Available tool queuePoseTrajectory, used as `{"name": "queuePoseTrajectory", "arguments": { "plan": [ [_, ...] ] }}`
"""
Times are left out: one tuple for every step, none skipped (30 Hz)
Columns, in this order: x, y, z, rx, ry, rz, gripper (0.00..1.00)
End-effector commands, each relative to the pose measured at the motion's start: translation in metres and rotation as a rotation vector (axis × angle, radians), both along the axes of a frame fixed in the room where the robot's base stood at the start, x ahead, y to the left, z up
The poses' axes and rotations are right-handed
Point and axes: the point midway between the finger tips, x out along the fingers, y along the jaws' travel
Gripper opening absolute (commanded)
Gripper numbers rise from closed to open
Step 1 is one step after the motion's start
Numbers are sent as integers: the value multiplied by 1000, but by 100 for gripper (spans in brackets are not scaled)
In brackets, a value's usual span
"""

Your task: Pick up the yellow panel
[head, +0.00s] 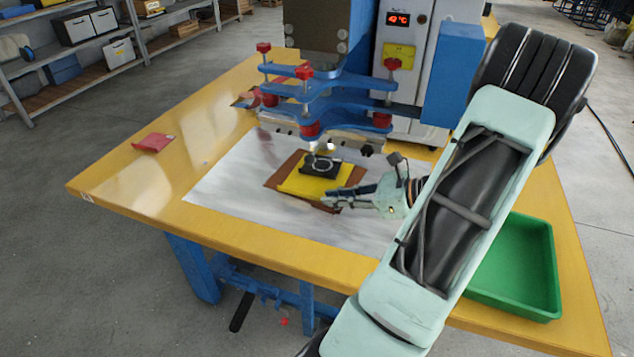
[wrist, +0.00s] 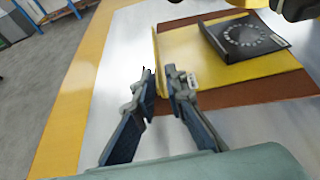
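The yellow panel (head: 304,183) lies on a brown sheet on the table, under the blue press. In the wrist view the yellow panel (wrist: 192,52) has a raised lip along its left edge. A black plate with a ring of pale marks (wrist: 245,38) lies on top of it; the black plate also shows in the head view (head: 321,166). My gripper (head: 338,197) is low at the panel's near right side. In the wrist view my gripper (wrist: 160,82) has its fingers partly open, with the end of the lip between the tips. A firm grip does not show.
The blue press (head: 325,95) with red knobs stands just behind the panel. A brown sheet (wrist: 232,94) lies under the panel on a white sheet (head: 232,195). A green tray (head: 518,300) is at the right. A red piece (head: 153,143) lies at the left.

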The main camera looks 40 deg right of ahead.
Motion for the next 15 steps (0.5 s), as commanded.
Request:
{"name": "queuePoseTrajectory", "arguments": {
  "plan": [
    [2,2,-2,1,2,1,12],
    [3,2,-3,0,2,1,12],
    [3,2,-3,0,2,1,12],
    [3,2,-3,0,2,1,12],
    [3,2,-2,0,2,1,12],
    [3,2,-2,0,2,1,12],
    [3,2,-2,0,2,1,12],
    [3,2,-2,0,2,1,12],
    [3,2,-2,0,2,1,8],
    [3,2,-2,0,2,1,4],
    [3,2,-2,0,2,1,1],
    [3,2,-2,0,2,1,0],
    [3,2,-2,0,2,1,0],
    [3,2,-2,0,2,1,0],
    [3,2,-2,0,2,1,0]
  ]
}}
